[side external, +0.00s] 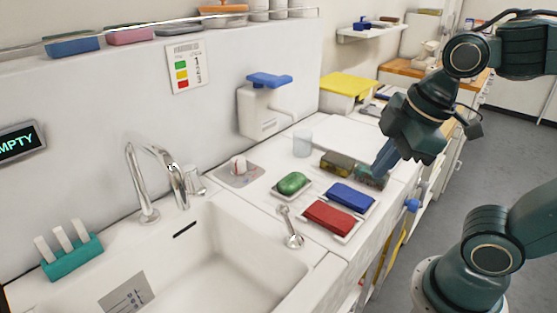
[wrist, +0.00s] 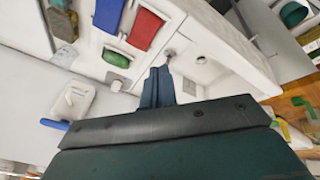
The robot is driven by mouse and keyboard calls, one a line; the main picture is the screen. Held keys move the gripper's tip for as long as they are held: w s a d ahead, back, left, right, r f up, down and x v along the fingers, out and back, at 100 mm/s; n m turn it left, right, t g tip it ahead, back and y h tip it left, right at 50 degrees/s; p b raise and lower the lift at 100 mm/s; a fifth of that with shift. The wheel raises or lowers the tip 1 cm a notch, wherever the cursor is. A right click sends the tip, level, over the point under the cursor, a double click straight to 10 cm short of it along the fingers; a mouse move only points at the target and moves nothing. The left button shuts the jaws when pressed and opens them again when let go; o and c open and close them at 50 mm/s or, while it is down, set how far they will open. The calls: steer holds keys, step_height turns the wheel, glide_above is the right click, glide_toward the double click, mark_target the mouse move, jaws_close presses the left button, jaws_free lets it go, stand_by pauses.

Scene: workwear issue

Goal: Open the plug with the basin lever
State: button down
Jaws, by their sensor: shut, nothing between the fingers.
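The basin lever (side external: 291,228), a small metal handle with a rounded end, stands on the counter at the right rim of the white basin (side external: 245,255). In the wrist view the lever (wrist: 169,54) shows just beyond my fingertips. My gripper (side external: 377,172) is shut and empty, over the counter's far right, behind the blue sponge and apart from the lever. In the wrist view my gripper (wrist: 158,70) points toward the lever and basin.
A red sponge (side external: 328,217), a blue sponge (side external: 350,196) and green soap (side external: 293,182) lie in trays between my gripper and the lever. A dark sponge (side external: 338,164) and a clear cup (side external: 302,143) stand behind. The tap (side external: 170,175) rises at the basin's back. A display (side external: 18,142) reads "EMPTY".

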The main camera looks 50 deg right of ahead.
steer(key=shift+s+d+r+m+t+h, duration=0.1)
steer(key=shift+s+d+m+t, duration=0.15)
steer(key=shift+m, duration=1)
steer(key=shift+s+d+r+m+t+h, duration=0.15)
steer(key=shift+d+m, duration=0.25)
steer(key=shift+m, duration=0.9)
steer(key=shift+s+d+r+m+t+h, duration=0.1)
steer(key=shift+s+d+m+t, duration=0.15)
steer(key=shift+m, duration=1)
steer(key=shift+d, duration=0.1)
